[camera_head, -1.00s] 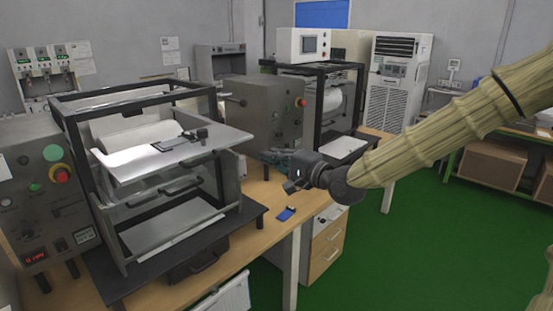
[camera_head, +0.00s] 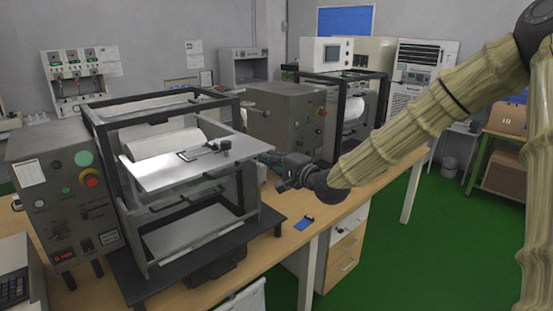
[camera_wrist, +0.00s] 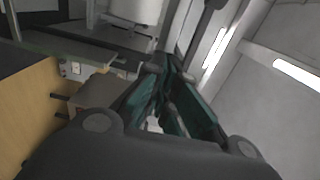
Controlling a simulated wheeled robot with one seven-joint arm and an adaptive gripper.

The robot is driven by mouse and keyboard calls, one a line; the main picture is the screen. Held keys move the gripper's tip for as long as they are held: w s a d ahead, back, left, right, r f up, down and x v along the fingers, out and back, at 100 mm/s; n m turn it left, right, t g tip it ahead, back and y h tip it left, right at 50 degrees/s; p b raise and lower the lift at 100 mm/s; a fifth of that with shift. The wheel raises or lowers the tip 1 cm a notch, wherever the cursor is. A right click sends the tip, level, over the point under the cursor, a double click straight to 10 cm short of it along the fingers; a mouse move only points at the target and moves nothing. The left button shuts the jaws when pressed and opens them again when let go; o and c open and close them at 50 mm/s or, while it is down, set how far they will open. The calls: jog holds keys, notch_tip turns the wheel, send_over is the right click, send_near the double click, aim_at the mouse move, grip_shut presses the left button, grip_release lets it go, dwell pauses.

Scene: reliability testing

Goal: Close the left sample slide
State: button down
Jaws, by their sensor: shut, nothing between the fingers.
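The left sample slide (camera_head: 160,176) is a flat silver tray with a dark clamp on top. It juts out of the left test machine (camera_head: 99,120), below a white roller, and looks open. My gripper (camera_head: 268,158) is at the slide's right front corner in the head view, its tips overlapping the corner in the picture. Whether they touch it I cannot tell. In the wrist view the teal-sided fingers (camera_wrist: 165,98) are together with nothing held. The right sample slide (camera_head: 361,141) shows partly in the second machine, behind my arm.
The wooden bench (camera_head: 268,259) carries both machines, with a blue object (camera_head: 304,223) near its front edge. The grey control box (camera_head: 284,118) of the second machine stands just behind my gripper. Green floor (camera_head: 388,257) in front of the bench is free.

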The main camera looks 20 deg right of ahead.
jog(key=shift+w+a, duration=0.1)
jog(key=shift+w, duration=0.3)
jog(key=shift+w, duration=0.1)
